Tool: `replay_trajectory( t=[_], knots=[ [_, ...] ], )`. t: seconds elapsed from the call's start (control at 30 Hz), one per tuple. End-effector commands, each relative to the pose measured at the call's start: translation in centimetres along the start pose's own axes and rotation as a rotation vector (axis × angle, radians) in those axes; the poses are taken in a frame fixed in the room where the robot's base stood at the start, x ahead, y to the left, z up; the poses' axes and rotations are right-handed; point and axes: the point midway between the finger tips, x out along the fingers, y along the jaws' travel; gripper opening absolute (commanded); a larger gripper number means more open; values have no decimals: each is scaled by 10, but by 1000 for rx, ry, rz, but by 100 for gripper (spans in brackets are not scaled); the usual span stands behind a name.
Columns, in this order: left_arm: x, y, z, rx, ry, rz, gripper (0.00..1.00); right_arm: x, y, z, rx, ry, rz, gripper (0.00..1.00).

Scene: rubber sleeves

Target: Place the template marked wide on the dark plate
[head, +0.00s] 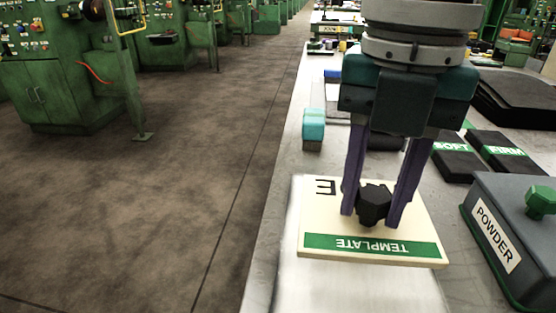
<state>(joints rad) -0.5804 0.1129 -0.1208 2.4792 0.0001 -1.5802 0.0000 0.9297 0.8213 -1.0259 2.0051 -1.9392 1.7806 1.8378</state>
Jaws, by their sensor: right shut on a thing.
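A cream template (318,235) with a green band reading TEMPLATE, upside down in the picture, is at the middle front. My left gripper is not in view.
A grey box marked POWDER (500,238) with a green knob stands close right of the template. Black blocks marked SOFT (455,162) and FIRM (510,158) lie behind it. A teal block (314,125) stands near the bench's left edge. Green machines (60,70) stand across the floor.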

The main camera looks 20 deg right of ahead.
Motion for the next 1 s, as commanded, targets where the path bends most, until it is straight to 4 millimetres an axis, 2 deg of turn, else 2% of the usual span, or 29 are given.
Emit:
replay_trajectory(
  t=[0.17, 0.4, 0.77, 0.8, 1.0],
  knots=[
    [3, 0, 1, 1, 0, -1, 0, 13, 0, 0, 1, 0, 0, 0],
    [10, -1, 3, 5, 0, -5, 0, 48, 0, 0, 0, 1, -1, 0],
    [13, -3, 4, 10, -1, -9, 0, 52, 0, 0, 0, -1, 1, 0],
    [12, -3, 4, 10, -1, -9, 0, 51, 0, 0, 0, -1, 1, 40],
    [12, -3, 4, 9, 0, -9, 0, 51, 0, 0, 0, -1, 1, 62]
  ],
)
